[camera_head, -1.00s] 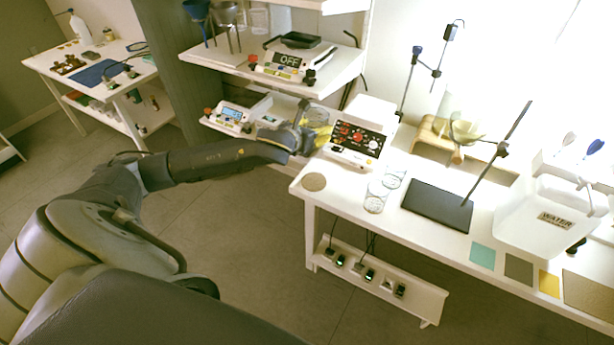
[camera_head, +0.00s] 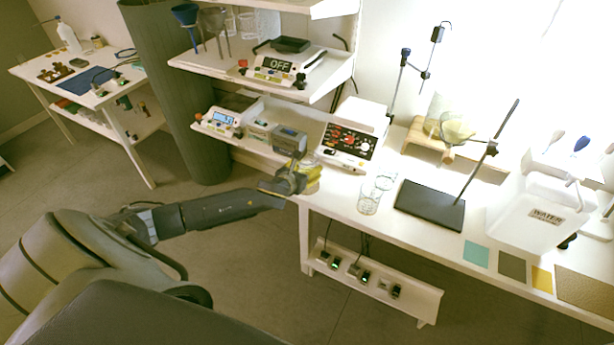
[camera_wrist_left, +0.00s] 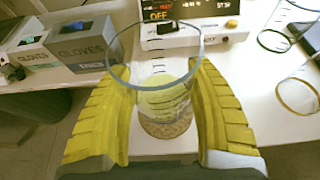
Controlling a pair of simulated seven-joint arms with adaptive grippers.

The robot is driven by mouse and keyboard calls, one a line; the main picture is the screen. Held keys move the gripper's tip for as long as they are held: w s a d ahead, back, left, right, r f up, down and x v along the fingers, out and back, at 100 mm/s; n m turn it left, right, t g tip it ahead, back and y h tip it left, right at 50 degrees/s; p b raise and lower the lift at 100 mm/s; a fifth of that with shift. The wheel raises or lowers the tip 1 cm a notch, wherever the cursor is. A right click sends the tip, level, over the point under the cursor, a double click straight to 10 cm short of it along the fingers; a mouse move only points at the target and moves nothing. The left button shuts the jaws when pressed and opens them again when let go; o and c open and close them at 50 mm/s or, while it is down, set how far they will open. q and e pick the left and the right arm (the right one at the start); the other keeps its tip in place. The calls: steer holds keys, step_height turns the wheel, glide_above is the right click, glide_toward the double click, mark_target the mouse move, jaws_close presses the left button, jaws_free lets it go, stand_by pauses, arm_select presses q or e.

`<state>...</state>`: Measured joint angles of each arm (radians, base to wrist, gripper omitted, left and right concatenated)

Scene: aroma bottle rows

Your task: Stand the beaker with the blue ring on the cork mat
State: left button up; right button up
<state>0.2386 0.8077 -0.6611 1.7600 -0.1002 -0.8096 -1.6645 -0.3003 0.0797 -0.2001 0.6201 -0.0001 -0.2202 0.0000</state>
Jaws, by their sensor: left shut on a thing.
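My left gripper (camera_head: 308,182) is at the left end of the white bench, in front of the control box. In the left wrist view its yellow fingers (camera_wrist_left: 165,105) are shut on a clear glass beaker (camera_wrist_left: 155,72), held roughly upright. The gripper hides the mat in the head view. My right gripper is out of view.
Two other clear beakers stand to the right, one with an amber ring (camera_wrist_left: 297,97). A control box (camera_head: 347,143) stands behind the gripper. Glove boxes (camera_wrist_left: 85,45) are at the left in the wrist view. A dark stand base (camera_head: 430,205) lies further right.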

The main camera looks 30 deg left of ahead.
arm_select(q)
steer(key=shift+f, duration=1.8)
steer(key=shift+f, duration=0.1)
steer(key=o, duration=1.2)
steer(key=shift+o, duration=0.2)
